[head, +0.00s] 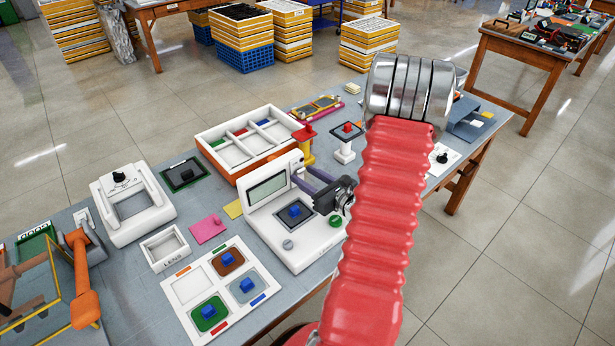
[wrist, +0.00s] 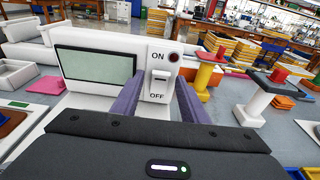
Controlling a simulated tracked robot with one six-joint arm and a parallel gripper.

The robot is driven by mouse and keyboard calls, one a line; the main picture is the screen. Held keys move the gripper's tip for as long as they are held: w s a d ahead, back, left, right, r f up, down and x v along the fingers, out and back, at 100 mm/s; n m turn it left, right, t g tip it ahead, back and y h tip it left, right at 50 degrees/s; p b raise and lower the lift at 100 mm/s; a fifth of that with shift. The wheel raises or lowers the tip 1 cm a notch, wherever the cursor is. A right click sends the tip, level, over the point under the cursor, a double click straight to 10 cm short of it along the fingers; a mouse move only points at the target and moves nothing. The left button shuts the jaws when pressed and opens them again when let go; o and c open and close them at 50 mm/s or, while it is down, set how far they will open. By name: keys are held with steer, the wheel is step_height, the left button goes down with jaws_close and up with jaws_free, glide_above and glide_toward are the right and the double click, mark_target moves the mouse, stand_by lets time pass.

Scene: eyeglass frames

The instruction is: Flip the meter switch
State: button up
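The meter (head: 290,230) is a white device with a grey-green screen (wrist: 95,66) and a blue-knobbed dark plate on its base. Its switch (wrist: 159,84) is a small pale piece on the front panel, between the ON and OFF labels, below a dark red round light (wrist: 174,57). I cannot tell which way the switch is set. My gripper (head: 306,178) points at this panel at the meter's right side. In the wrist view its two purple fingers (wrist: 160,92) are apart, one on each side of the switch, with nothing between them. Contact with the panel cannot be told.
A red-topped yellow post (head: 307,147) and a white post (head: 344,147) stand right of the meter. A compartment tray (head: 215,150) lies behind it. A white panel with colored wells (head: 195,290) lies in front left. A white lens box (head: 166,249) stands left.

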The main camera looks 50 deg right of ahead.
steer(key=shift+s, duration=0.1)
steer(key=shift+s+a+r, duration=0.25)
steer(key=shift+s+r, duration=0.1)
steer(key=shift+s, duration=1.85)
steer(key=shift+s+a+r, duration=0.25)
steer(key=shift+s+r, duration=0.1)
steer(key=shift+s, duration=1.9)
steer(key=shift+s+a+r, duration=0.25)
steer(key=shift+s+r, duration=0.1)
steer(key=shift+s, duration=1.85)
